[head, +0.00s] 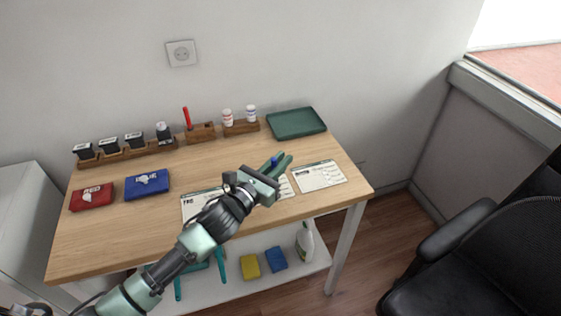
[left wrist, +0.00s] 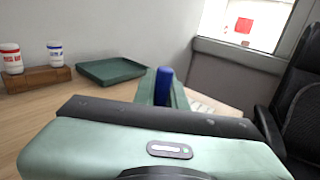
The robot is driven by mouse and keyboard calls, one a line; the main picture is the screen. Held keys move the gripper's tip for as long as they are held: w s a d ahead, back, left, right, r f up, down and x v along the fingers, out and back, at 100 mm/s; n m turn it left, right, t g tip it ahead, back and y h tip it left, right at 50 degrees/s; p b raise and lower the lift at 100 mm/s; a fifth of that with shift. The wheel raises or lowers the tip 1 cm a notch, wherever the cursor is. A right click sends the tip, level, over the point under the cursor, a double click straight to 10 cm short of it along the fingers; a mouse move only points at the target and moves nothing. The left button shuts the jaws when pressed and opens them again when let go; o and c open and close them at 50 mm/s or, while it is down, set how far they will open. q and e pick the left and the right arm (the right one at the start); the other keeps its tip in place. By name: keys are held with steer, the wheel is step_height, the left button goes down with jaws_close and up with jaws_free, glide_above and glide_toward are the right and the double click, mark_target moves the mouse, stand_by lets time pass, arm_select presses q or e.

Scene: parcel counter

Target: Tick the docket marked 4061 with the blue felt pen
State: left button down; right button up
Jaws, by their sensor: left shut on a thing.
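My left gripper (head: 276,166) is shut on the blue felt pen (head: 274,161), over the right part of the counter. In the left wrist view the pen's blue end (left wrist: 163,86) stands up between the green fingers. Below are several paper dockets: a left one (head: 190,207), a middle one (head: 286,187) partly hidden by my gripper, and a right one (head: 320,175) in full view. Their numbers are too small to read. I cannot tell whether the pen tip touches paper. My right gripper is not in view.
A red pad (head: 92,197) and a blue pad (head: 147,185) lie at the left. Stamps stand in a rack (head: 128,153) behind; a red pen (head: 187,117) and two bottles stand in wooden holders. A green tray (head: 296,123) lies at the back right. A chair (head: 490,250) stands right.

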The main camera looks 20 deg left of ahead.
arm_select(q)
steer(key=shift+w+f, duration=0.1)
steer(key=shift+w, duration=0.45)
stand_by(0.4)
step_height(320, 180, up, 6)
steer(key=p, duration=0.5)
steer(key=shift+p, duration=0.3)
stand_by(0.4)
stand_by(0.4)
